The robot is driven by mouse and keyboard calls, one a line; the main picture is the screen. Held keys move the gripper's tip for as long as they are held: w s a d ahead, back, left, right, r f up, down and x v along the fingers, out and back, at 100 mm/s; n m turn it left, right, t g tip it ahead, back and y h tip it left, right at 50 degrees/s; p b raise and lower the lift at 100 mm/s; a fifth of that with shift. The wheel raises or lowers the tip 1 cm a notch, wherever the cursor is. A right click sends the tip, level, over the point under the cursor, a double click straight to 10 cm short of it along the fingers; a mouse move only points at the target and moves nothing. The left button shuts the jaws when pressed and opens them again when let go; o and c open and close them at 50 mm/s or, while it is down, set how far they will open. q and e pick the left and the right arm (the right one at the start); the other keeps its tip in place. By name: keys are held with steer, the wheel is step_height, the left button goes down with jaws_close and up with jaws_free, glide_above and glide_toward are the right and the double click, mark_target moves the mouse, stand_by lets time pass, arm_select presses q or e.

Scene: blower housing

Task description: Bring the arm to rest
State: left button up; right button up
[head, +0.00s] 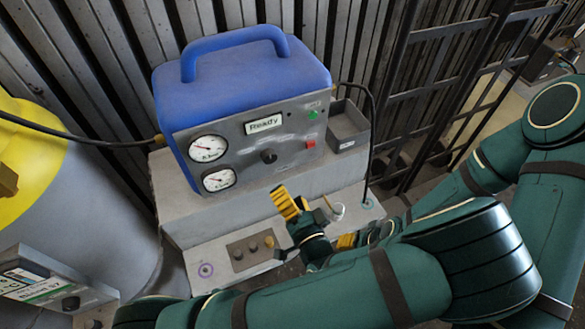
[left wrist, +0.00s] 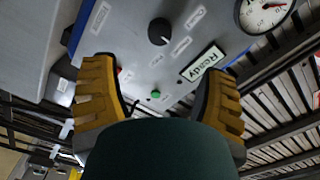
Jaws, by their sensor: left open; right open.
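My left gripper (head: 291,206) has yellow fingers and is in front of the blue machine (head: 245,75), above the lower ledge of its grey base. In the left wrist view the left gripper (left wrist: 158,75) is open, with nothing between its fingers. It faces the machine's grey panel (left wrist: 135,30), apart from it. A yellow part of my right gripper (head: 347,241) shows just right of the left one, largely hidden by my green arms. What lies between its fingers is hidden.
The panel has two gauges (head: 208,148), a "Ready" display (head: 263,124), a black knob (head: 268,156) and a red button (head: 310,144). A small grey bin (head: 348,130) and a black cable are at its right. A grey-yellow tank (head: 95,190) stands left. Dark metal racks are behind.

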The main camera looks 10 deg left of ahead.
arm_select(q)
steer(key=s+a+f+n+g+h, duration=0.1)
steer(key=s+f+n+g+h, duration=0.1)
steer(key=f+g+h, duration=0.4)
steer(key=s+a+f+n+g+h, duration=0.1)
steer(key=s+f+n+g+h, duration=0.1)
steer(key=f+n+g+h, duration=0.3)
step_height(320, 180, down, 3)
steer(key=g+h, duration=0.2)
steer(key=h, duration=0.1)
steer(key=shift+s+a, duration=0.15)
steer(key=shift+s, duration=0.05)
steer(key=shift+f, duration=0.1)
stand_by(1.7)
